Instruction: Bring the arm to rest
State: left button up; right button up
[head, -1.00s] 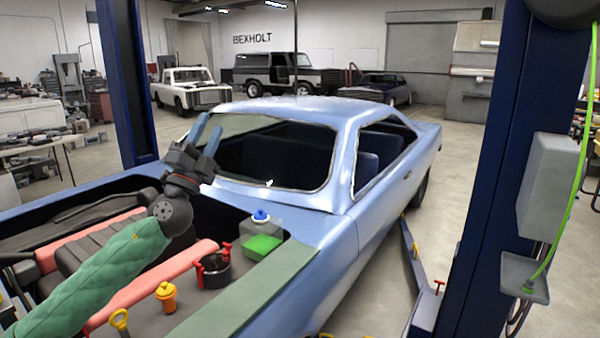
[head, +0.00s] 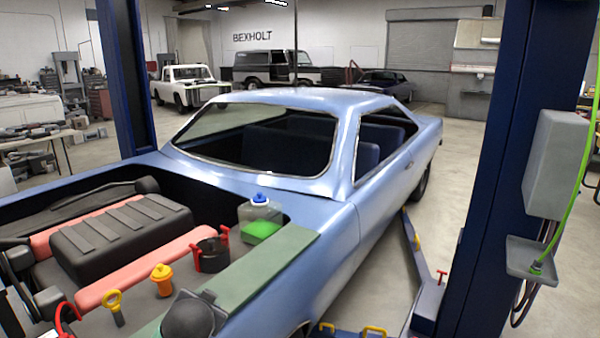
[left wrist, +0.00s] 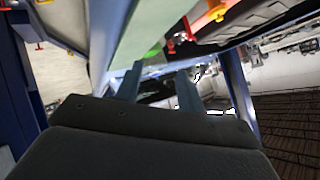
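My left gripper (left wrist: 160,69) shows in the left wrist view, its two blue-grey fingers apart with nothing visible between them. In the head view its fingers do not show; only a dark rounded part, apparently of my left arm, is at the bottom edge, in front of the green fender cover (head: 272,262). In the left wrist view, the green cover (left wrist: 150,30) runs beyond the fingers at upper middle. My right gripper is in neither view.
The blue car (head: 340,250) has an open engine bay holding a black engine cover (head: 115,235), a jug with green liquid (head: 260,222), a black cup with red handles (head: 212,254), an orange cap (head: 162,279) and a yellow dipstick (head: 114,305). A blue lift post (head: 500,170) stands right.

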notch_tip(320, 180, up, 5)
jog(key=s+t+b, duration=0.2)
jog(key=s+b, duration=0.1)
jog(key=b, duration=0.3)
pick_arm(q)
jog(key=s+d+f+n+g+h+b, duration=0.1)
jog(key=s+d+f+g+b, duration=0.1)
jog(key=s+f, duration=0.9)
jog(key=s+d+f+g+h+b, duration=0.1)
jog(key=s+d+f+g+b, duration=0.1)
jog(key=s+f, duration=1)
jog(key=s+d+f+n+g+h+b, duration=0.1)
jog(key=s+f+g, duration=0.4)
jog(key=s+f, duration=0.7)
notch_tip(320, 180, down, 6)
jog(key=d+b, duration=0.1)
jog(key=d, duration=0.1)
jog(key=shift+d+f+n+h, duration=0.15)
jog(key=shift+d+n+h, duration=0.15)
jog(key=shift+h, duration=0.1)
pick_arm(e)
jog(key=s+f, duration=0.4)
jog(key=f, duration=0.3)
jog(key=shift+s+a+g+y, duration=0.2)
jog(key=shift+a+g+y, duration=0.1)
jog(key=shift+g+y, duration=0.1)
